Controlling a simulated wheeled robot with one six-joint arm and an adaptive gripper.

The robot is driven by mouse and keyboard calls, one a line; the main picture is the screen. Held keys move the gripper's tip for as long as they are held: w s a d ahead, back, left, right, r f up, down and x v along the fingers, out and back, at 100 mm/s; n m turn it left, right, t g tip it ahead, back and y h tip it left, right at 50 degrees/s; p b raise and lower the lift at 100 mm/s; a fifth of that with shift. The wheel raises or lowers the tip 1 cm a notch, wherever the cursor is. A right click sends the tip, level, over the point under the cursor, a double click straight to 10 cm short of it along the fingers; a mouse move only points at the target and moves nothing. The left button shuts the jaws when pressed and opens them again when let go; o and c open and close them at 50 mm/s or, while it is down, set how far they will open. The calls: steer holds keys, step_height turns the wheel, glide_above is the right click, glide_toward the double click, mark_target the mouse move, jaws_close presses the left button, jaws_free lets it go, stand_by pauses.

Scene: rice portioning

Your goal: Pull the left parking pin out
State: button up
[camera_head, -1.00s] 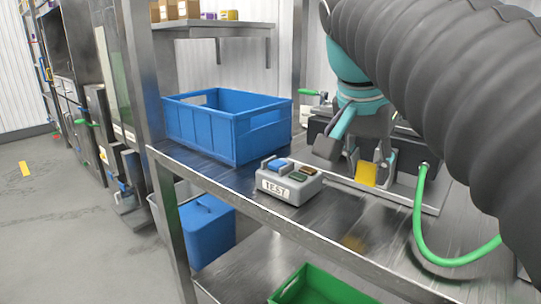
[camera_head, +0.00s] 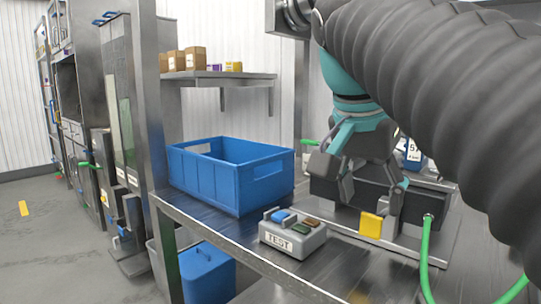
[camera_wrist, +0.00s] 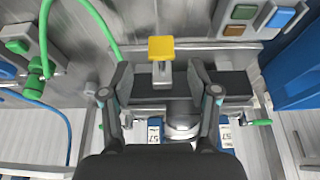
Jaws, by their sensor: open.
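My gripper (camera_head: 368,190) is open and empty, with its fingers pointing down above the dark bar of the machine. In the wrist view my gripper (camera_wrist: 160,78) has its two fingers well apart, either side of a yellow tab's short grey stem. The yellow tab (camera_wrist: 162,47) stands in front of the bar and also shows in the head view (camera_head: 371,225). A green-tipped handle (camera_head: 310,142) sticks out at the bar's left end, left of my gripper, apart from it. A similar green handle (camera_wrist: 260,122) shows at right in the wrist view. I cannot tell surely whether it is the left parking pin.
A blue crate (camera_head: 225,180) and a grey TEST button box (camera_head: 292,236) stand left on the metal bench. A green hose (camera_head: 424,265) curves at right. Blue-and-white labelled containers (camera_wrist: 155,130) sit behind the bar. A shelf (camera_head: 222,77) hangs at the back.

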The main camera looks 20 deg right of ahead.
steer(key=v, duration=0.6)
steer(key=shift+a+r, duration=0.2)
steer(key=shift+r, duration=0.1)
steer(key=shift+s, duration=0.2)
